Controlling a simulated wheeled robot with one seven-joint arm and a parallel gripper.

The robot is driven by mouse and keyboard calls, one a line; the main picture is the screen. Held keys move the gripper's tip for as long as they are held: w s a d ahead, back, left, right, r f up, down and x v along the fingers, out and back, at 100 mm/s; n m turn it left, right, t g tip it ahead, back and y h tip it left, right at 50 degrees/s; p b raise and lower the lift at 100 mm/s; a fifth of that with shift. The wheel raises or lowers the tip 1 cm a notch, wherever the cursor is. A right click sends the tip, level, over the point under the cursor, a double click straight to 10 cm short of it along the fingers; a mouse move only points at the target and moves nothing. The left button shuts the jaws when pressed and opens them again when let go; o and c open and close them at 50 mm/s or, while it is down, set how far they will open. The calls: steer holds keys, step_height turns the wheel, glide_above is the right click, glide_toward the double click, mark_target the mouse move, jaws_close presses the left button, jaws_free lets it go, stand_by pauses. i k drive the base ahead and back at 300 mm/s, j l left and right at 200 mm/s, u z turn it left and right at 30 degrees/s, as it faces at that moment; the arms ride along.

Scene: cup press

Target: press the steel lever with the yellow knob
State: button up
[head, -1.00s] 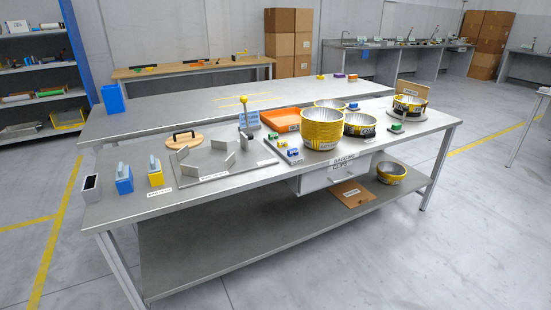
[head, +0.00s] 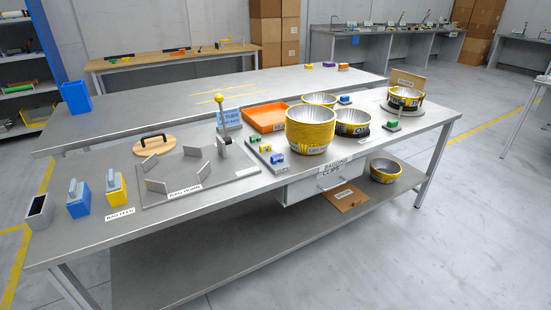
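Several small upright metal plates (head: 194,162) stand on the grey plate in front of the lever. A round wooden lid (head: 153,146) with a dark handle lies behind the plate's left part. My gripper is not in view.
Stacked yellow bowls (head: 310,132) and an orange tray (head: 265,117) stand right of the lever. Blue (head: 79,199) and yellow (head: 116,189) containers stand at the bench's left end. A drawer (head: 322,183) hangs under the bench. Floor in front right is clear.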

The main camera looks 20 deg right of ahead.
mark_target(219, 98)
steer(key=i+j+u, duration=0.2)
steer(key=i, duration=0.4)
steer(key=i+j+u, duration=0.25)
steer(key=i, duration=0.35)
steer(key=l, duration=0.1)
